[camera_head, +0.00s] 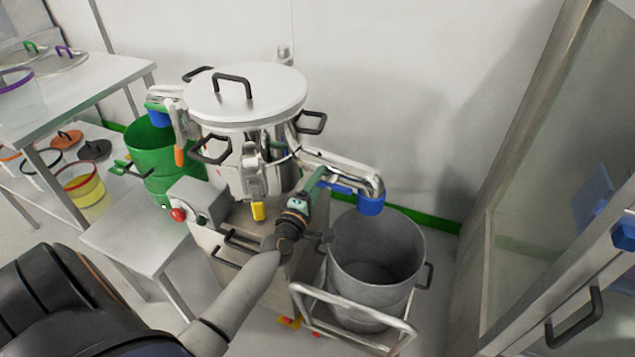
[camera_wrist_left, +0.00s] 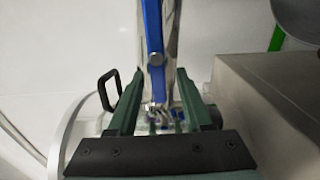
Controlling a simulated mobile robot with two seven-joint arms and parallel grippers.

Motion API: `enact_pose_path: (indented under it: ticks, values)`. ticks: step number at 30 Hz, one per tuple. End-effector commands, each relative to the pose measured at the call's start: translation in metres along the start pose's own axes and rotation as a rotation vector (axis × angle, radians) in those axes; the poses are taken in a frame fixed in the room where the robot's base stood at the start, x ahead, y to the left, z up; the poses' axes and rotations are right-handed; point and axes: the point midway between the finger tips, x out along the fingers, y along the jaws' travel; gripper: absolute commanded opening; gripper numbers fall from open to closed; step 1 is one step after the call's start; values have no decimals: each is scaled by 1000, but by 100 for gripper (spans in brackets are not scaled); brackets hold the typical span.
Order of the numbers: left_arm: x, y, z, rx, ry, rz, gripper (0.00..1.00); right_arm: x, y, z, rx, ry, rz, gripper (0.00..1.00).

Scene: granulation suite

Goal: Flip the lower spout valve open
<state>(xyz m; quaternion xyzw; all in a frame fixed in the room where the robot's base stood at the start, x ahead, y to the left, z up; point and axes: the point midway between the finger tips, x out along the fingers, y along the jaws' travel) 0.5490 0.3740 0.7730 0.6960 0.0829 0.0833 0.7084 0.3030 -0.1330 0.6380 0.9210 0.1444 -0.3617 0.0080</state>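The steel spout (camera_head: 345,168) comes out of the right side of the lidded granulator bowl (camera_head: 245,110) and ends in a blue outlet (camera_head: 370,205). A blue valve lever (camera_head: 338,187) lies along the spout; it also shows as an upright blue bar in the left wrist view (camera_wrist_left: 153,45). My left gripper (camera_head: 319,176) is at the near end of this lever. In the left wrist view its green fingers (camera_wrist_left: 160,85) are apart, with the lever and a round pivot between and beyond them. Contact with the lever cannot be told. My right gripper is not in view.
A grey open drum (camera_head: 378,262) stands below the spout on a tubular-railed cart (camera_head: 345,318). A control box (camera_head: 195,205) with a red button is left of my left arm. A green bin (camera_head: 160,160) and shelves stand left. A glass-panelled cabinet (camera_head: 560,180) bounds the right.

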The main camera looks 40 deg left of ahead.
Motion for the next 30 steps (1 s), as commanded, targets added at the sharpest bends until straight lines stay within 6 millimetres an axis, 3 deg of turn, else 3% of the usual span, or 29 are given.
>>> enact_pose_path:
  ticks: [11, 24, 30]
  values:
    - [-10, 0, 0, 2, 0, -1, 50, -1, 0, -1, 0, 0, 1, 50]
    - [-93, -1, 0, 3, -1, -2, 50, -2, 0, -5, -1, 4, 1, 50]
    - [-117, 0, 0, 1, 0, 0, 50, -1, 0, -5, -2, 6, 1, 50]
